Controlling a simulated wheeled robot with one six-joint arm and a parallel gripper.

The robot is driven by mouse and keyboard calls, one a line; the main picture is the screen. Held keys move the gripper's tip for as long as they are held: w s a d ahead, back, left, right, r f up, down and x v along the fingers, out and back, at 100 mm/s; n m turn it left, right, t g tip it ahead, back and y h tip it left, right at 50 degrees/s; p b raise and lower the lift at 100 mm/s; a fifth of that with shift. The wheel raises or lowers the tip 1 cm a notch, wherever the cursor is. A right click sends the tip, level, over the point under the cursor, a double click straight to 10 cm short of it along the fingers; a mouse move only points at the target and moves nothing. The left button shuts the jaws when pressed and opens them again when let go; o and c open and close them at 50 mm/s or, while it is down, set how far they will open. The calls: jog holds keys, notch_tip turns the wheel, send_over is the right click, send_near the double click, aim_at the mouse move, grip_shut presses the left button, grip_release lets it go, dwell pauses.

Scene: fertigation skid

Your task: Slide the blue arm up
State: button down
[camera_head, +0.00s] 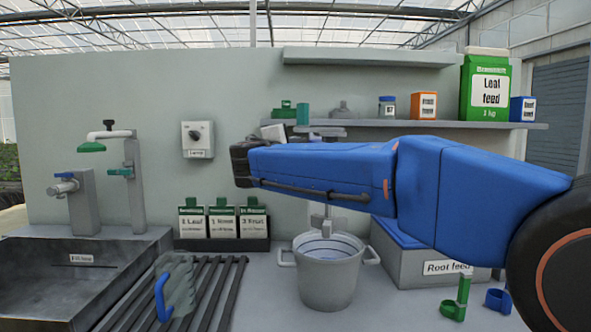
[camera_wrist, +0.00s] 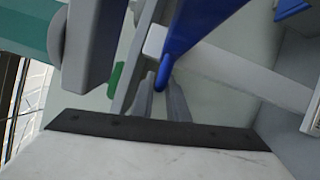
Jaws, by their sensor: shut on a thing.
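In the wrist view, a blue arm (camera_wrist: 205,25) comes down from the top and narrows to a rounded tip at the middle. My gripper (camera_wrist: 162,92) has its grey fingers closed at that tip. A white block touches or sits close beside the blue arm, left of it; I cannot tell which. In the head view, my own large blue arm link covers the middle, so the task's blue arm and my gripper's fingers cannot be made out there.
A grey bucket (camera_head: 328,280) stands below my arm, with a mixer shaft (camera_head: 327,222) above it. Three feed bottles (camera_head: 222,222) stand left of it, and a Root feed box (camera_head: 400,268) right. A shelf (camera_head: 400,124) with containers runs behind. A sink (camera_head: 70,285) is at left.

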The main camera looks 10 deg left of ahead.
jog(key=shift+r, duration=1.75)
jog(key=c, duration=1.8)
grip_release()
jog(key=shift+f, duration=0.1)
jog(key=shift+f, duration=0.1)
jog(key=shift+s, duration=0.15)
jog(key=s+a+f, duration=0.1)
jog(key=s+a, duration=0.1)
jog(key=s, duration=1.5)
jog(key=shift+f, duration=0.2)
